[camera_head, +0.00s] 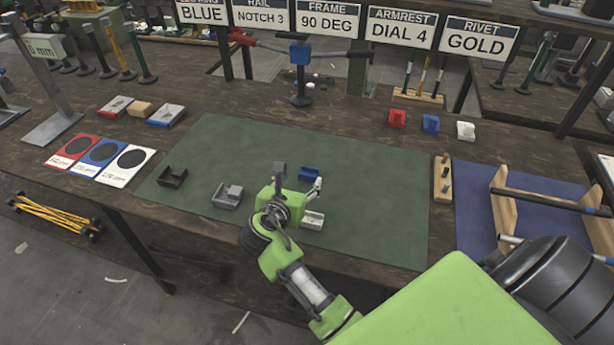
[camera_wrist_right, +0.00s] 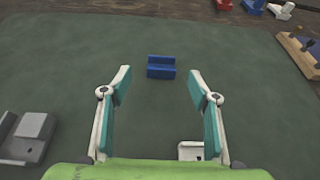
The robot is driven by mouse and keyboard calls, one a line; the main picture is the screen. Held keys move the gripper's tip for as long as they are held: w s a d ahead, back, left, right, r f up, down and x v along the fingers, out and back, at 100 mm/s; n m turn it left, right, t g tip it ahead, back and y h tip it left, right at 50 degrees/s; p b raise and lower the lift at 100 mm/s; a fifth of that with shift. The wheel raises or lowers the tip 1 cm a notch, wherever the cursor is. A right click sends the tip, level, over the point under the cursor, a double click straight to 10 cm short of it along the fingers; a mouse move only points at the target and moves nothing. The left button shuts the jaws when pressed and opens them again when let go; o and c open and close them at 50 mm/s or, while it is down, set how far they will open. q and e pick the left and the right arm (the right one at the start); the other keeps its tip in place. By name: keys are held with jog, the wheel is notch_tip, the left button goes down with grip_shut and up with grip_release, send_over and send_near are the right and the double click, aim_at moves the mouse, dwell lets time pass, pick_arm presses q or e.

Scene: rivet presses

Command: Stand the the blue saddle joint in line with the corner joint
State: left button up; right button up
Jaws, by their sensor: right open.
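The blue saddle joint (camera_head: 310,173) lies on the green mat; in the right wrist view it is a small stepped blue block (camera_wrist_right: 161,67). My right gripper (camera_head: 298,178) is open and empty. In the wrist view the blue joint shows ahead, between and beyond its fingertips (camera_wrist_right: 160,84), with no visible contact. A grey joint (camera_head: 228,195), a dark joint (camera_head: 172,177) and a white joint (camera_head: 313,219) also lie on the mat; I cannot tell which is the corner joint. The white one is partly hidden by my gripper in the wrist view (camera_wrist_right: 190,150). My left gripper is not in view.
The green mat (camera_head: 380,180) is clear to the right. Red (camera_head: 397,118), blue (camera_head: 430,124) and white (camera_head: 465,131) joints stand behind it. A wooden block with pegs (camera_head: 442,182) and a rack on a blue mat (camera_head: 520,195) are at right. A post (camera_head: 301,88) stands behind the mat.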

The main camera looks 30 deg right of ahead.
aim_at(310, 169)
jog(key=x, duration=0.9)
jog(key=shift+d, duration=0.35)
jog(key=shift+r, duration=0.1)
jog(key=c, duration=1.1)
jog(key=shift+c, duration=0.2)
